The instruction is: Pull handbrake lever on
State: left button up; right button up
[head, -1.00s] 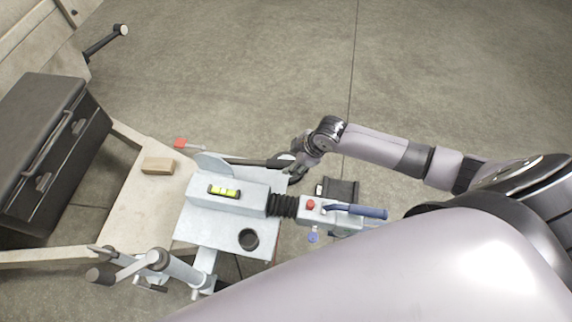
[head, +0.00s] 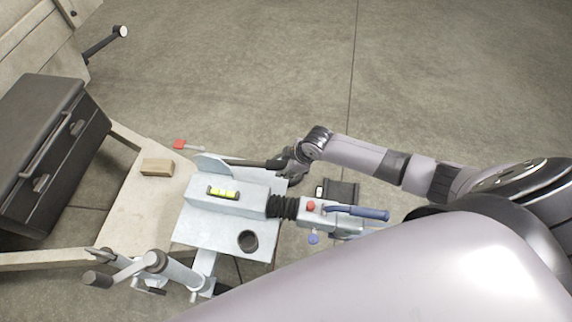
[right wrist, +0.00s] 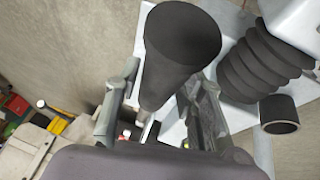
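The handbrake lever (head: 250,163) is a dark rod with a black grip. It lies low along the back of the grey coupling housing (head: 225,192), from the rounded plate toward my right gripper. My right gripper (head: 287,167) is at the grip end of the lever. In the right wrist view the black grip (right wrist: 180,45) reaches between the two fingers of my right gripper (right wrist: 165,90). The fingers stand apart on either side, and a gap shows beside the lever. Firm contact is not visible. My left gripper is not in view.
A blue-handled coupling lever (head: 358,211), a red button (head: 311,206) and black bellows (head: 283,206) are close by. A jockey wheel crank (head: 130,270) stands front left. A wood block (head: 157,167) and a black toolbox (head: 50,150) are at left. The floor behind is clear.

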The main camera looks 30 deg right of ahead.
aim_at(263, 162)
grip_shut()
dwell(0.3)
jog(key=shift+r+p, duration=0.45)
jog(key=shift+p, duration=0.1)
jog(key=w+a+r+g+h+p, duration=0.1)
jog(key=r+p, duration=0.2)
jog(key=w+a+r+g+h+p, duration=0.1)
jog(key=r+p, duration=0.2)
jog(key=w+a+r+h+p, duration=0.1)
jog(key=r+p, duration=0.2)
jog(key=shift+a+r+g, duration=0.25)
jog(key=shift+a+g, duration=0.05)
jog(key=shift+g, duration=0.1)
jog(key=w+a+r+g+h+b, duration=0.3)
jog(key=w+a+r+h+b, duration=0.2)
jog(key=a+r+b, duration=0.2)
jog(key=shift+w+a+r+n+b, duration=0.35)
jog(key=shift+a+n+b, duration=0.1)
jog(key=shift+b, duration=0.35)
